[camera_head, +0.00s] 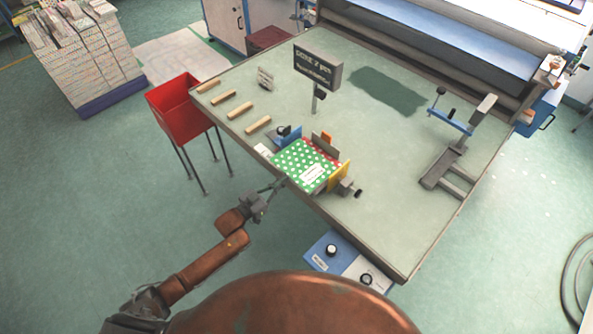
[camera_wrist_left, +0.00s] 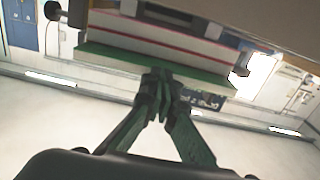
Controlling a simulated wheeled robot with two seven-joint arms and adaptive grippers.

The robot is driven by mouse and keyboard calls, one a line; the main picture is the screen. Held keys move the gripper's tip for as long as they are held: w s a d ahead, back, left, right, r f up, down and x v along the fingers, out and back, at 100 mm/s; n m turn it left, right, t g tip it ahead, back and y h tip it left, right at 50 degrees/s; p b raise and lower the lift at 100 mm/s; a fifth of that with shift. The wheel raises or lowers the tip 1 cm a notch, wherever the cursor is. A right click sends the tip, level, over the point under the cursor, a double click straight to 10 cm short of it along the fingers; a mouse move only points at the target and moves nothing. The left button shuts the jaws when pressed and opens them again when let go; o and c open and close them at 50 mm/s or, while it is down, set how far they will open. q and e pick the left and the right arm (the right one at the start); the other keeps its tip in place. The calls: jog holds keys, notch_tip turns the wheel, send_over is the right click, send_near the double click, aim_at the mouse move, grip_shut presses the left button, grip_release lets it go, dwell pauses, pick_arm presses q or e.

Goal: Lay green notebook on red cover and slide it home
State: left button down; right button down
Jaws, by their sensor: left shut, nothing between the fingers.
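The green notebook (camera_head: 297,158) with white dots and a white label lies flat in a small fixture at the table's near edge. A strip of the red cover (camera_head: 322,150), also dotted, shows past its far side; the rest is hidden beneath. In the left wrist view, the green notebook's edge (camera_wrist_left: 108,56) borders pale layers with red lines (camera_wrist_left: 150,32). My left gripper (camera_head: 279,184) is shut and empty at the notebook's near edge. Its fingertips (camera_wrist_left: 158,84) are together close to that edge; I cannot tell whether they touch. My right gripper is not in view.
Blue (camera_head: 287,135) and yellow (camera_head: 339,177) fixture parts flank the notebook. A sign (camera_head: 317,67) stands behind it. Wooden strips (camera_head: 258,125) lie to the left, near a red bin (camera_head: 180,112). A metal stand (camera_head: 447,165) is at right. The table between is clear.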

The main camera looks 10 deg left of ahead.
aim_at(290, 174)
pick_arm(q)
jog(key=shift+b+x, duration=0.65)
jog(key=shift+x, duration=1.15)
jog(key=p+v, duration=0.2)
jog(key=v, duration=0.4)
jog(key=shift+f, duration=0.1)
dwell(0.3)
